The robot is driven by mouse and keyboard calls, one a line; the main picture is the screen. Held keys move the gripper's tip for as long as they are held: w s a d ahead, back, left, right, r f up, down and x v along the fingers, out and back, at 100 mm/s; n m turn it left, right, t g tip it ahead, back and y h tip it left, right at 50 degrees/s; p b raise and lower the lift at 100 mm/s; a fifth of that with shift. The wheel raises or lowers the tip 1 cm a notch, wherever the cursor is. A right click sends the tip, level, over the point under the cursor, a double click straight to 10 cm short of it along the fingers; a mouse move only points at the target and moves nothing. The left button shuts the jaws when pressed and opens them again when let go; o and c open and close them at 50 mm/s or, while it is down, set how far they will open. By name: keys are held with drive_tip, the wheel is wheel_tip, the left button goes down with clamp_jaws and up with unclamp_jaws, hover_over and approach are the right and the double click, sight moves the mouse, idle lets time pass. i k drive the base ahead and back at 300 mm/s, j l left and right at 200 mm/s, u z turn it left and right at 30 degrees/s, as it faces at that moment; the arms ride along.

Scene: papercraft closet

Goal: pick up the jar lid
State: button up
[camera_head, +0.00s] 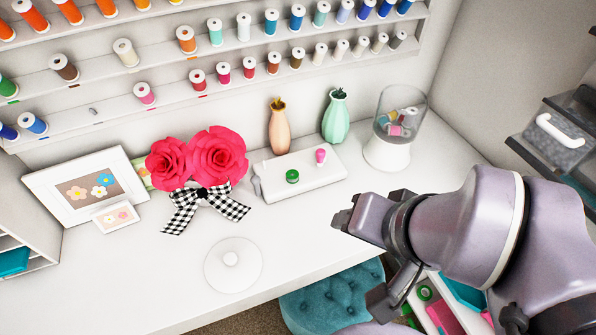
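The jar lid (233,265) is a white round disc with a small knob on top. It lies knob-up on the white desk near the front edge, left of centre. A clear glass jar (402,100) on a white base stands at the back right, with spools inside. My gripper (362,260) is to the right of the lid, near the desk's front edge. Its two fingers are spread apart and nothing shows between them. It is apart from the lid, with bare desk between.
Pink paper flowers with a checked bow (205,165) stand behind the lid. A white box (310,174) bears a green and a pink spool. Picture frames (88,184) lean at left. Two vases (280,128) stand behind. A teal stool (333,296) is below the desk edge.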

sight(233, 266)
drive_tip(key=k+j+u, duration=0.55)
drive_tip(key=u, duration=0.15)
